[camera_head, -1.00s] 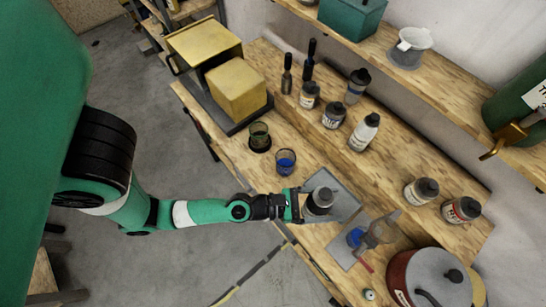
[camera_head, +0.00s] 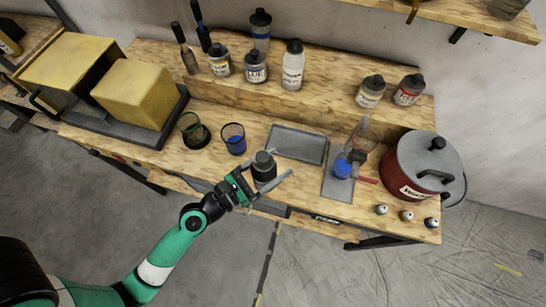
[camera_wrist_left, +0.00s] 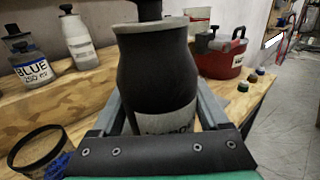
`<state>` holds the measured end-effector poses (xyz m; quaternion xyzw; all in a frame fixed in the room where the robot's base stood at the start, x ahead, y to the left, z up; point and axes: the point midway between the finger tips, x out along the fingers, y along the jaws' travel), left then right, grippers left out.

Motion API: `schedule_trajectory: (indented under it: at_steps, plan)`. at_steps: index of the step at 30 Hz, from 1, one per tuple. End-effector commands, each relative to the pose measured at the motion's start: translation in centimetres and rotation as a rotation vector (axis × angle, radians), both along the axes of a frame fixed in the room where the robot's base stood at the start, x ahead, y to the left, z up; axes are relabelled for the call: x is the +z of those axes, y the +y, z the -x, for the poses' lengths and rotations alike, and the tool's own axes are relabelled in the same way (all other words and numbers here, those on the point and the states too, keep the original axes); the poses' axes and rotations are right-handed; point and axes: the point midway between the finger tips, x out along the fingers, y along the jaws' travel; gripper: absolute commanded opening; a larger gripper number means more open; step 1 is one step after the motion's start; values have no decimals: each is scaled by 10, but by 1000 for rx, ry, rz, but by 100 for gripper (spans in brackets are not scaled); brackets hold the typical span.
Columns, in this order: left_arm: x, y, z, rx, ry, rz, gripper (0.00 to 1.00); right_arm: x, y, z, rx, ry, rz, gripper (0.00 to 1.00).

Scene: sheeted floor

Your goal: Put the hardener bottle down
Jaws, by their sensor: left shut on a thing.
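The hardener bottle (camera_head: 264,165), dark with a black cap, is held upright in my left gripper (camera_head: 266,185). In the left wrist view the bottle (camera_wrist_left: 157,75) fills the middle, between the two grey fingers; its pale label is mostly hidden below. In the head view it shows at the bench's front edge, just left of and in front of a flat grey tray (camera_head: 299,144). I cannot tell whether its base touches the bench. My right gripper is not in view.
A glass with blue liquid (camera_head: 234,142) and a green-rimmed glass (camera_head: 195,133) stand left of the bottle. A small scale-like plate (camera_head: 338,187) with a blue item and a red pot (camera_head: 421,170) are to the right. Several bottles line the raised shelf (camera_head: 325,97). The grey tray is empty.

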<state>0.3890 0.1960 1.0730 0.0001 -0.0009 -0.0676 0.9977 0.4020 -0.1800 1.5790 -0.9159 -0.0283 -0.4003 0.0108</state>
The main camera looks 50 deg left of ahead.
Motion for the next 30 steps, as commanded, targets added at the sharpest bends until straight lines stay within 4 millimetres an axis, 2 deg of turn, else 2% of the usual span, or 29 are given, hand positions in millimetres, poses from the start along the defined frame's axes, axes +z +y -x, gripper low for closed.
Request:
schedule_trajectory:
  at_steps: [1,3,6,15,18,22,30]
  plan:
    - [-13,13,-11,9,-8,-1,0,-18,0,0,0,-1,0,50]
    - [-33,20,-19,3,-3,0,0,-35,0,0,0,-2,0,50]
    - [-47,30,-29,0,-2,0,0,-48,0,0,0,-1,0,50]
    - [-55,37,-37,-2,-1,0,0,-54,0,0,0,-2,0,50]
    - [-69,44,-43,0,-1,0,0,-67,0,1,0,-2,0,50]
    - [-95,42,-41,-2,1,1,0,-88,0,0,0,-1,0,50]
    - [-92,42,-41,-2,0,1,0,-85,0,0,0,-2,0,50]
